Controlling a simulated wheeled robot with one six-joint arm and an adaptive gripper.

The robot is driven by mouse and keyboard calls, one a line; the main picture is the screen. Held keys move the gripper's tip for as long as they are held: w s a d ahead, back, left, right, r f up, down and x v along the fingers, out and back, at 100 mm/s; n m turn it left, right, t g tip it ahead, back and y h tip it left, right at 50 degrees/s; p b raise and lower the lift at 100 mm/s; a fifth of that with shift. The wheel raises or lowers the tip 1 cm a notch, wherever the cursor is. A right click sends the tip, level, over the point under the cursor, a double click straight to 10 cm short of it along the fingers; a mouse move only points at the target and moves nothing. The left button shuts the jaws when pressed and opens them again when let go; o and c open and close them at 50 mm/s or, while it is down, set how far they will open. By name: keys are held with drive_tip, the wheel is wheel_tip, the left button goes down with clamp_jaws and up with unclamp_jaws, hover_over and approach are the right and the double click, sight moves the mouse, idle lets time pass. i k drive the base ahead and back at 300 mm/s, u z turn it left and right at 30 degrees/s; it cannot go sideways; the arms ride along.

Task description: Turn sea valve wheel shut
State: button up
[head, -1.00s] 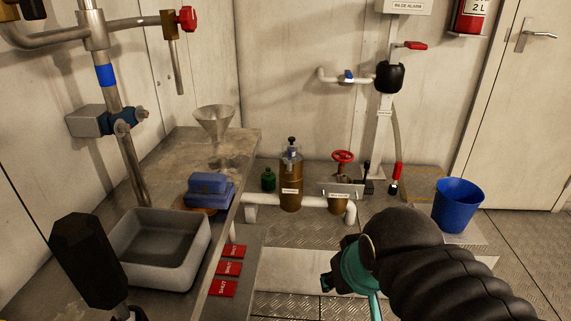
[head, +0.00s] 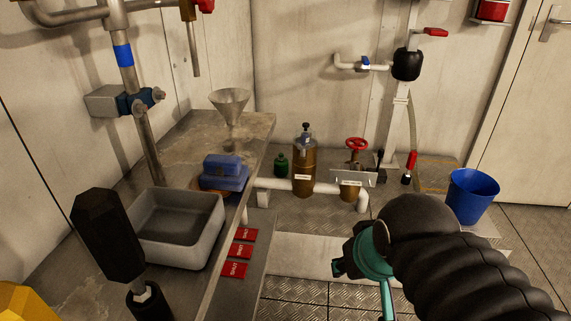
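The red valve wheel (head: 356,144) sits on top of a bronze valve body (head: 350,190) low against the back wall. A pale label plate (head: 352,178) is in front of the valve; its text is too small to read. My gripper (head: 340,268) is at the lower middle, in front of the valve and lower in the picture, apart from the wheel. Its dark fingers are small and partly hidden by the teal-ringed wrist, so I cannot tell whether they are open or shut. No object shows in it.
A bronze strainer (head: 303,170) stands left of the valve on a white pipe. A blue bucket (head: 473,197) stands to the right.

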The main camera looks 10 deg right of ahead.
sight(356, 145)
drive_tip(key=z, duration=2)
drive_tip(key=i, duration=0.9)
drive_tip(key=u, duration=2.65)
